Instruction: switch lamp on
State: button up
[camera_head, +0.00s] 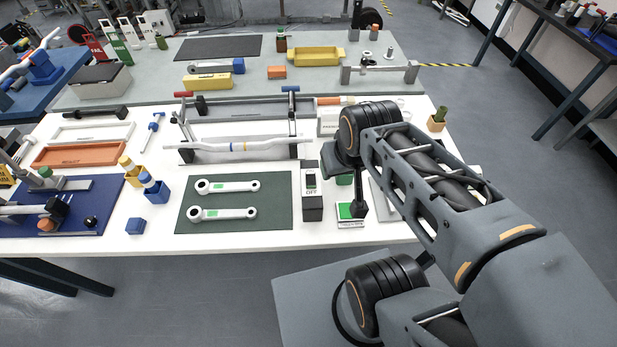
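The end looks apart from the switch box. Its fingers cannot be told apart, so I cannot see whether the gripper is open. I cannot pick out a lamp with certainty; my arm hides part of the table.
The green mat (270,218) holds two white link bars (228,186). A white frame bar (240,147) lies on a stand behind it. A small potted cactus (437,122) stands behind my arm.

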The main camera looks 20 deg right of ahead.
aim_at(310, 177)
jog(key=k, duration=0.5)
jog(key=u, duration=1.85)
jog(key=i, duration=1.05)
jog(key=z, duration=1.95)
